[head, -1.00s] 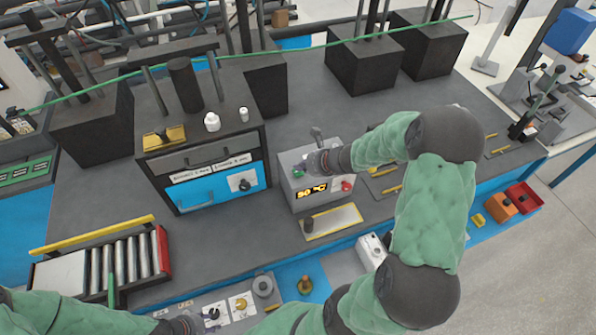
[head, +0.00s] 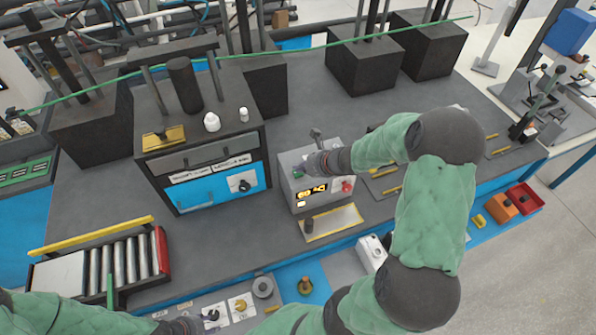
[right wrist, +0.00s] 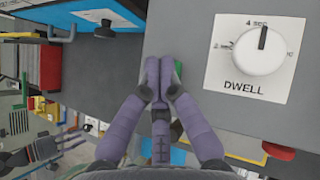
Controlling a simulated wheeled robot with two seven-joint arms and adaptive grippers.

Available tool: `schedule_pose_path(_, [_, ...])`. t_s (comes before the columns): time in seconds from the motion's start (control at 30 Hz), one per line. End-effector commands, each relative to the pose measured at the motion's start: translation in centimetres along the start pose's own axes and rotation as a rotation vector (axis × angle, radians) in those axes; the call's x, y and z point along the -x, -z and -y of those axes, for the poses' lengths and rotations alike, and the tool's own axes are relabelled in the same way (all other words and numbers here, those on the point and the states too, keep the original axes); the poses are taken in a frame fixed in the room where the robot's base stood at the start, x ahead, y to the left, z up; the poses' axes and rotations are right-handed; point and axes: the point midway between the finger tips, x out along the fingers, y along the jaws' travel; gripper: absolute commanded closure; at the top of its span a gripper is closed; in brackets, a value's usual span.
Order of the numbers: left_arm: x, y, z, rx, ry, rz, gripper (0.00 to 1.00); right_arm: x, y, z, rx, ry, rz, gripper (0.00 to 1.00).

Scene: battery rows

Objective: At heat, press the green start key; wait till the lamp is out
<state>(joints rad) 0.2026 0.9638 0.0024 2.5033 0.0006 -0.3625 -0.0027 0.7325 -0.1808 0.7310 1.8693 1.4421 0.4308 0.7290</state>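The grey control box (head: 292,158) stands mid-bench in the head view. I cannot pick out the lamp surely. My left gripper (head: 190,325) is at the bottom edge, partly cut off.
A white DWELL dial (right wrist: 262,50) points to about 4 sec. A black press with a blue front (head: 215,190) stands left of the box. A yellow-edged tray (head: 335,222) lies in front. A roller rack (head: 120,258) is at left. Open bench lies between press and rack.

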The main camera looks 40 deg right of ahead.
Motion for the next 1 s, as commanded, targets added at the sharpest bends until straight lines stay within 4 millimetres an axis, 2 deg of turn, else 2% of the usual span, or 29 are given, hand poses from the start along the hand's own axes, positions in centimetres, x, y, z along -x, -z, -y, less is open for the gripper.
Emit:
schedule_pose_path(0.27, [1.1,0.0,-0.4,0.0,0.0,0.0,0.6,1.0,-1.0,0.0,0.0,0.0,0.0,1.0])
schedule_pose_path(0.67, [1.2,0.0,-0.4,0.0,0.0,0.0,0.6,1.1,-1.1,0.0,0.0,0.0,0.0,1.0])
schedule_pose_path(1.0, [3.4,-0.1,-1.2,0.0,0.0,0.0,0.6,2.9,-3.0,0.0,0.0,0.0,0.0,1.0])
